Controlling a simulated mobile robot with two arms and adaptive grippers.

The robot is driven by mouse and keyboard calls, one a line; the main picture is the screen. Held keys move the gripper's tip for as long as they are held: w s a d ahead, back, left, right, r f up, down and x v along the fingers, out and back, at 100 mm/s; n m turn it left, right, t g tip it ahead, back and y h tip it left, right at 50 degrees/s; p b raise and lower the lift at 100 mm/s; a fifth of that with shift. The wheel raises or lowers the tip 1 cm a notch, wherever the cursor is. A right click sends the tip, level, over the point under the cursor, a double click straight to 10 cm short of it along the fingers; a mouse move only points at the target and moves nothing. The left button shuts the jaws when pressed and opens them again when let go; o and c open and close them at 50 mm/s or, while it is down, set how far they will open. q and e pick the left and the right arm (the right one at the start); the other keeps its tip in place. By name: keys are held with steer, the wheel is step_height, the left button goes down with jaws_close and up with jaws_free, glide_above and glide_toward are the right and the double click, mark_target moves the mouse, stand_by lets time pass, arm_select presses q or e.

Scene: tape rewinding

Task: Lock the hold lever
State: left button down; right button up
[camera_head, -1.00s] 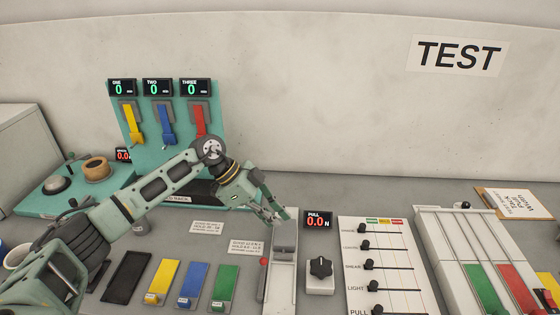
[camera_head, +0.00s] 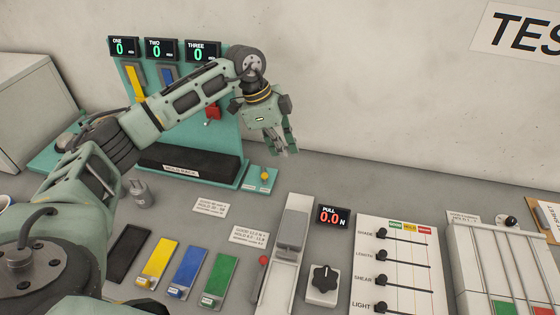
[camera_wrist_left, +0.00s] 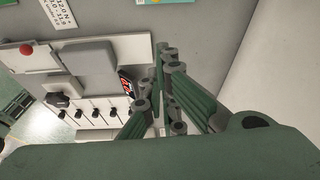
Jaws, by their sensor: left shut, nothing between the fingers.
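A small red-tipped lever (camera_head: 262,262) stands at the left side of the grey pull channel (camera_head: 287,282). No label on it is readable, so I cannot tell for sure that it is the hold lever. Its red ball (camera_wrist_left: 26,49) also shows in the left wrist view. My left gripper (camera_head: 290,148) hangs fingers down near the back wall, above and behind the channel, touching nothing. Its fingers (camera_wrist_left: 163,85) are shut and empty. A small teal box with a yellow knob (camera_head: 264,176) sits just below it in the picture. My right gripper is not in view.
A dial box (camera_head: 322,285) and a PULL display reading 0.0 N (camera_head: 332,216) stand right of the channel. A slider panel (camera_head: 400,255) is farther right. A teal rack (camera_head: 226,150) with three displays is behind my left arm. Several coloured strips lie in front.

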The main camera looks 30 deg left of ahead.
arm_select(q)
steer(key=p+x, duration=0.2)
steer(key=x, duration=0.7)
steer(key=shift+d+f+p, duration=0.2)
steer(key=shift+f+p, duration=0.15)
steer(key=shift+p, duration=0.05)
steer(key=a, duration=0.1)
steer(key=s+a+p, duration=0.1)
steer(key=a, duration=0.1)
steer(key=shift+a+r, duration=0.15)
steer(key=shift+a, duration=0.1)
steer(key=shift+a+p, duration=0.3)
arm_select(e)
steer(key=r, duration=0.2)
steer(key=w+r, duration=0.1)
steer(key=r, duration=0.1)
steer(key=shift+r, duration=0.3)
arm_select(q)
steer(key=shift+d, duration=0.1)
steer(key=shift+s, duration=0.15)
